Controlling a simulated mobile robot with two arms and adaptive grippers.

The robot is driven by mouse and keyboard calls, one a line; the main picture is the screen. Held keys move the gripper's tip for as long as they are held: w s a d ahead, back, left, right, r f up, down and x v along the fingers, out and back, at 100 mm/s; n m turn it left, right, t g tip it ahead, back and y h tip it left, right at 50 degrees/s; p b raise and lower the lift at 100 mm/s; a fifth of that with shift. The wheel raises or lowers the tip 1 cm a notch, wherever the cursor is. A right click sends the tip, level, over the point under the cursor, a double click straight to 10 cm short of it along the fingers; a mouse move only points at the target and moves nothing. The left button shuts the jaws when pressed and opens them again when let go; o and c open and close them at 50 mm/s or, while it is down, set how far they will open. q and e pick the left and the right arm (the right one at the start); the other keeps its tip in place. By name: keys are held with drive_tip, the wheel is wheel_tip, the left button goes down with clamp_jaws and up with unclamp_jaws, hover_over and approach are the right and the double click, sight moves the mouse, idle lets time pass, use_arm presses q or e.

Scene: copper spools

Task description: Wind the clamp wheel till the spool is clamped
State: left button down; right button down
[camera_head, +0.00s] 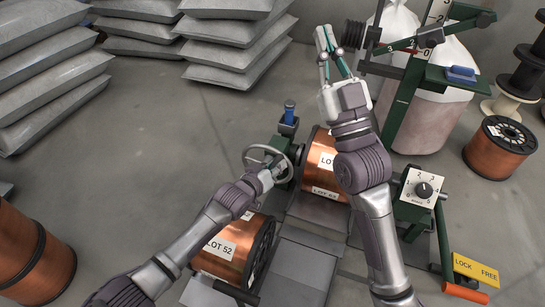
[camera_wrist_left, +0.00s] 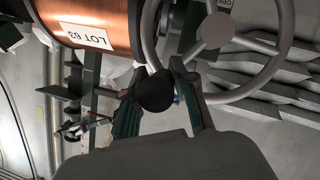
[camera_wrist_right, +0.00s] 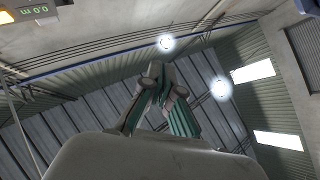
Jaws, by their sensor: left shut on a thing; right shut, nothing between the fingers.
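The grey clamp wheel (camera_head: 247,161) is on the green stand at the middle of the head view, left of the copper spool (camera_head: 316,180) labelled LOT 63. My left gripper (camera_head: 270,170) is at the wheel, shut on its dark handle knob (camera_wrist_left: 156,92). The wheel rim (camera_wrist_left: 283,40) and the LOT 63 spool (camera_wrist_left: 110,15) also show in the left wrist view. Whether the spool is held tight at its ends cannot be told. My right gripper (camera_head: 326,42) is raised above the spool stand, shut and empty; its arm hides part of the spool.
Another copper spool (camera_head: 214,264), LOT 52, lies in front of the stand. A dial box (camera_head: 422,187) and a yellow LOCK/FREE plate (camera_head: 475,268) are at right. Stacked grey sacks (camera_head: 235,35) stand at the back. The floor at left centre is clear.

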use_arm(q)
drive_tip(key=shift+s+d+f, duration=0.1)
drive_tip(key=shift+s+d, duration=0.05)
drive_tip(key=shift+d, duration=0.05)
use_arm(e)
drive_tip(key=w+a+f+g, duration=0.3)
drive_tip(key=w+f+g, duration=0.1)
drive_tip(key=w+f, duration=0.35)
drive_tip(key=n+g+h, duration=0.4)
drive_tip(key=n+g, duration=0.3)
drive_tip(key=g, duration=1.1)
hover_over(273, 163)
drive_tip(key=d, duration=0.2)
wheel_tip(273, 163, down, 20)
drive_tip(key=shift+a+f, duration=0.35)
drive_tip(key=shift+f, duration=1.5)
drive_tip(key=shift+a+f, duration=0.35)
drive_tip(key=shift+f, duration=1.5)
drive_tip(key=shift+a+f, duration=0.35)
drive_tip(key=shift+f, duration=1.5)
